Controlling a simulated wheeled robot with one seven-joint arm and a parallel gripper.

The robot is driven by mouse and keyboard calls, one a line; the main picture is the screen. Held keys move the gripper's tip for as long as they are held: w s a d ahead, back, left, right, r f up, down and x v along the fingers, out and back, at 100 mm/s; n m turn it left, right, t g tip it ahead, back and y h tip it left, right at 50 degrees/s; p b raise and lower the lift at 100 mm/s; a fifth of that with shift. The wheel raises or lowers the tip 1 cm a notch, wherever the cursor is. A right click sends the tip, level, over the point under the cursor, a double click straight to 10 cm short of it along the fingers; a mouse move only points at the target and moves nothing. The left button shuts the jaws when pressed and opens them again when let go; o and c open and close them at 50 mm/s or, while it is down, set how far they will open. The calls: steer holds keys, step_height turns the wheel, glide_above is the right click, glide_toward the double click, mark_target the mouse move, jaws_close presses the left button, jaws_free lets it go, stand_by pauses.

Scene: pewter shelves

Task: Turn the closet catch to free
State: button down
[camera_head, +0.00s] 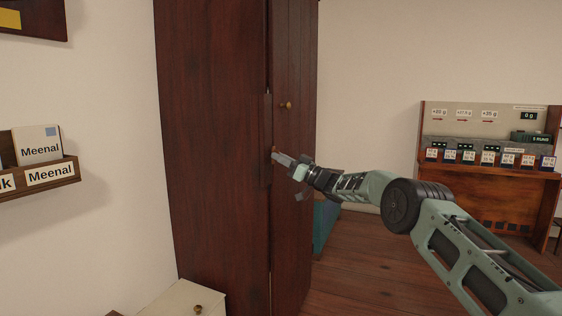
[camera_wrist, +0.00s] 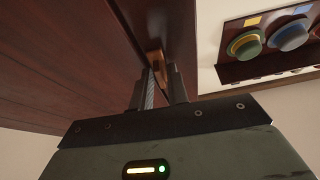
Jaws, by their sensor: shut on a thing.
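The closet (camera_head: 215,130) is tall, dark brown wood, with a narrow door (camera_head: 294,190) on its right-hand face. The closet catch (camera_wrist: 154,61) is a small brown-orange piece at the closet's edge in the wrist view. In the head view it is a tiny spot (camera_head: 274,150) at the tip of my gripper (camera_head: 281,158). In the wrist view my gripper (camera_wrist: 160,88) has its fingers shut on the catch, reaching up to it from below. The fingers hide part of the catch, and I cannot tell its exact turn.
A brass knob (camera_head: 287,105) sits on the closet door above my gripper. A white cabinet (camera_head: 184,300) stands at the closet's foot. A wall rack with cards (camera_head: 40,170) is at left. A wooden desk (camera_head: 485,180) with labelled items is at right. Open floor (camera_head: 365,260) lies between closet and desk.

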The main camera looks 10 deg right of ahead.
steer(key=shift+n+g+y, duration=0.3)
steer(key=shift+n, duration=0.4)
steer(key=c, duration=1.6)
jaws_free()
steer(key=shift+o, duration=0.2)
steer(key=shift+d, duration=0.15)
steer(key=v, duration=1.7)
steer(key=shift+f, duration=0.15)
steer(key=shift+d, duration=0.1)
